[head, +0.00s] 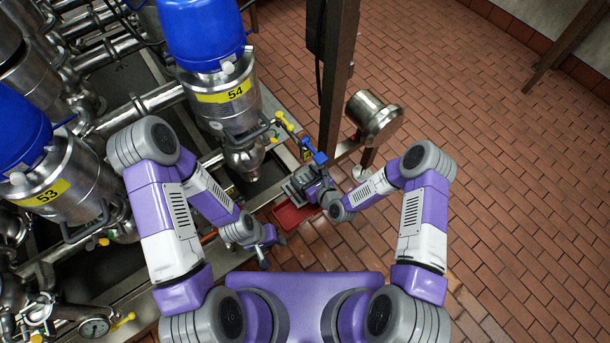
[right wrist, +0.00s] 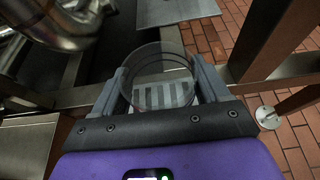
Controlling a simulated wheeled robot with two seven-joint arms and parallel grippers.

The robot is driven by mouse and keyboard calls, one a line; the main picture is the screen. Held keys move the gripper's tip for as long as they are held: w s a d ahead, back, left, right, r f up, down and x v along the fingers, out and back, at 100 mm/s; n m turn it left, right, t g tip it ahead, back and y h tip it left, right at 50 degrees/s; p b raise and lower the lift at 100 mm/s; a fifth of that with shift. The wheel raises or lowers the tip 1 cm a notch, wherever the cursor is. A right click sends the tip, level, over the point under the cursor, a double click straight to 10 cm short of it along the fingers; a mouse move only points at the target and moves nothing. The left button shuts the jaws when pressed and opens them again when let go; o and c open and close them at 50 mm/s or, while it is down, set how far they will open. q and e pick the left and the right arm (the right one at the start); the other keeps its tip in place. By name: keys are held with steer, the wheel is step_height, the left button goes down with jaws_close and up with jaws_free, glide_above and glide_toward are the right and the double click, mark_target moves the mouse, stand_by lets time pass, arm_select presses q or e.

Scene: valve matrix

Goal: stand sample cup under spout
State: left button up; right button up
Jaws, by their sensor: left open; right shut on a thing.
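A clear, see-through sample cup (right wrist: 158,80) is between the fingers of my right gripper (right wrist: 160,88), which is shut on it. Through the cup I see a pale plate with dark slots. In the head view my right gripper (head: 308,186) is near the base of a dark post, right of valve 54 (head: 228,85); I cannot make out the cup there. A rounded metal pipe part (right wrist: 62,22) is at the upper left of the right wrist view, apart from the cup; I cannot tell whether it is the spout. My left gripper (head: 264,250) is open and lower down.
A red tray (head: 290,218) lies on the floor below my right gripper. The dark post (head: 338,80) and a steel canister (head: 374,118) stand close by. Valve 53 (head: 60,180) and pipes fill the left. The brick floor (head: 500,150) at right is open.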

steer(key=shift+f, duration=0.4)
steer(key=o, duration=1)
steer(key=shift+o, duration=0.2)
